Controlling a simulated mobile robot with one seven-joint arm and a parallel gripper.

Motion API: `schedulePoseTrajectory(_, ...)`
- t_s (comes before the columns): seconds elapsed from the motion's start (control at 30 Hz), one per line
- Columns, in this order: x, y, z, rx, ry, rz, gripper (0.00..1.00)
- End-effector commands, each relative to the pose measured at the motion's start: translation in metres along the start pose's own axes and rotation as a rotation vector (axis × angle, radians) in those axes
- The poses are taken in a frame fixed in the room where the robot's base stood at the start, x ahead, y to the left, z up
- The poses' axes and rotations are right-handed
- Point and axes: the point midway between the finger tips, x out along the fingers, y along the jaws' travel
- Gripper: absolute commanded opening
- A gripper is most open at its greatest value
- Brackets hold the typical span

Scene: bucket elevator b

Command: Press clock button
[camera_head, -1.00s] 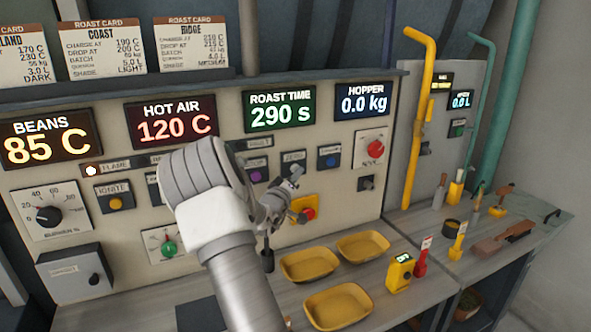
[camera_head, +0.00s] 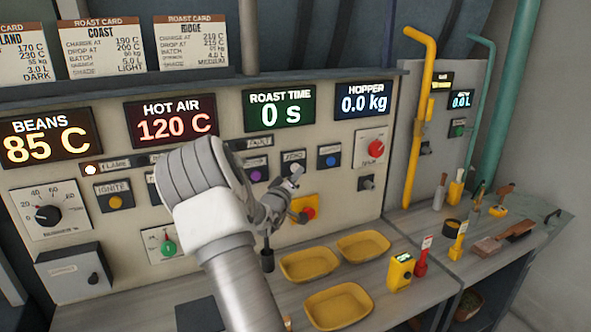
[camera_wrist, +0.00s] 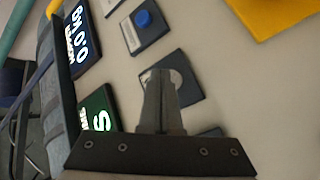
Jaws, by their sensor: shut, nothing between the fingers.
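The roast time display (camera_head: 280,108) glows green and reads 0 s; it is partly visible in the wrist view (camera_wrist: 97,118). Below it, a dark button plate (camera_head: 293,156) has a label that is hard to read. In the wrist view, this plate (camera_wrist: 193,92) carries a pale round button (camera_wrist: 176,78), partly hidden behind my fingertips. My gripper (camera_head: 296,172) is shut and empty, its fingertips in front of that button. I cannot tell whether they touch it. In the wrist view, the fingers (camera_wrist: 160,72) overlap the button's left side.
A blue button (camera_head: 329,162) is to the right, and a purple button (camera_head: 256,174) to the left. A red button on a yellow plate (camera_head: 309,211) is just below my gripper. Yellow trays (camera_head: 340,303) stand on the bench. The hopper display (camera_head: 362,100) reads 0.0 kg.

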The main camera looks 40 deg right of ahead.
Motion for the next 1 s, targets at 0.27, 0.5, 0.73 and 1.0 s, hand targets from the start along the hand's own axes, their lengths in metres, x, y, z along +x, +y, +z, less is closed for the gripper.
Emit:
schedulePoseTrajectory(0.27,-0.006,0.005,0.005,0.001,0.000,0.001,0.00)
schedulePoseTrajectory(0.5,-0.009,0.006,0.007,0.001,-0.001,0.001,0.00)
schedulePoseTrajectory(0.73,-0.024,0.017,0.018,0.002,0.000,0.000,0.00)
schedulePoseTrajectory(1.0,-0.042,0.030,0.031,0.001,-0.001,0.000,0.00)
